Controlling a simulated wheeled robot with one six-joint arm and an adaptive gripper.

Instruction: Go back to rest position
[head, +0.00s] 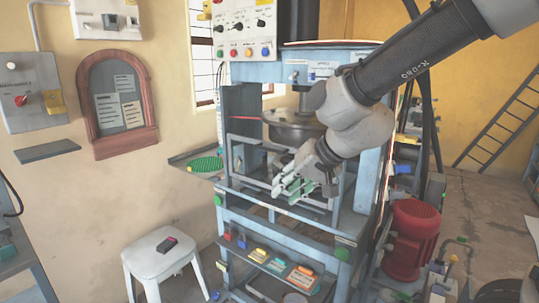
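My arm reaches in from the upper right. My gripper (290,187) is in front of the blue plate press (290,215), close to its open working space. The gripper's pale green and grey fingers point down and left. They are small and overlap, so I cannot tell whether they are open or shut, or whether anything is between them. The press's dark round part (292,127) is just behind and above the gripper, partly hidden by my arm.
A control panel (243,30) is above the press. A white stool (163,254) with a small dark object stands front left. A red motor (412,238) is to the right. A shelf with coloured items (273,262) is below. A ladder (505,115) leans at the far right.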

